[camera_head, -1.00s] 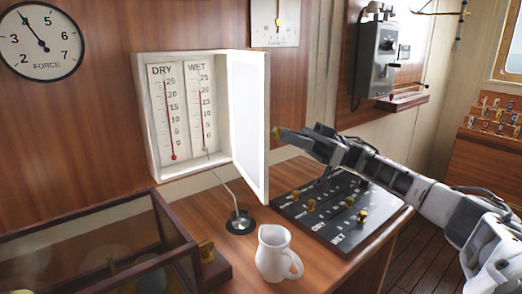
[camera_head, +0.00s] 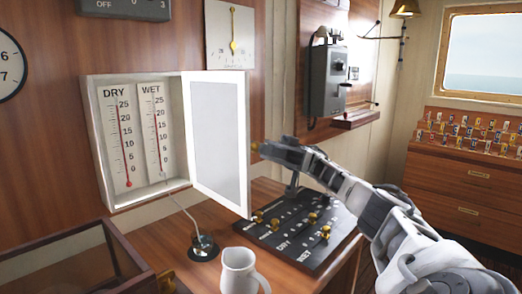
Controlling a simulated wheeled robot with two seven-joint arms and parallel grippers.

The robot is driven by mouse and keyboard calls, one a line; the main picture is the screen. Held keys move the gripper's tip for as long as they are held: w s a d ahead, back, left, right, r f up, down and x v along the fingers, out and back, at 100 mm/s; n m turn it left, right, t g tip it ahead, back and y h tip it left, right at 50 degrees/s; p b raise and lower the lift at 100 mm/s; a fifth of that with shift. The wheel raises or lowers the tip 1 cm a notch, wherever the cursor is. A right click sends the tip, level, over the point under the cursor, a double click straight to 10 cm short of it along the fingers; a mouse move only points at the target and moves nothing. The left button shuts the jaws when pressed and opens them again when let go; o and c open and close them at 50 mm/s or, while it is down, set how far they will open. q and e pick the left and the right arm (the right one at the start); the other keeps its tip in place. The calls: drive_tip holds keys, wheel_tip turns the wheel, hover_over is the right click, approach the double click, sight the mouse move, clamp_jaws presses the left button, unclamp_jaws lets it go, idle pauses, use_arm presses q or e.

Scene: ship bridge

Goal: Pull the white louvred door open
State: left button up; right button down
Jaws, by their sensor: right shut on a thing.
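The white louvred door (camera_head: 219,140) stands open on the right side of a white wall box (camera_head: 92,150). I see its pale inner face; its louvred outer face is turned away. Inside the box are the dry thermometer (camera_head: 122,145) and the wet thermometer (camera_head: 157,135). My right gripper (camera_head: 260,149) is at the door's free edge, on its outer side. It is shut on a small brass knob (camera_head: 254,146), which is mostly hidden by the fingers and door edge. My left gripper is out of view.
A black panel with brass knobs (camera_head: 300,225) lies on the desk below my right arm. A glass-topped case (camera_head: 60,265) is at lower left. A wall telephone (camera_head: 327,80) hangs behind.

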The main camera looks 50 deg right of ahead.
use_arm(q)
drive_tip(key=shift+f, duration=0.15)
use_arm(e)
drive_tip(key=c, duration=1.3)
unclamp_jaws()
drive_tip(key=shift+o, duration=0.2)
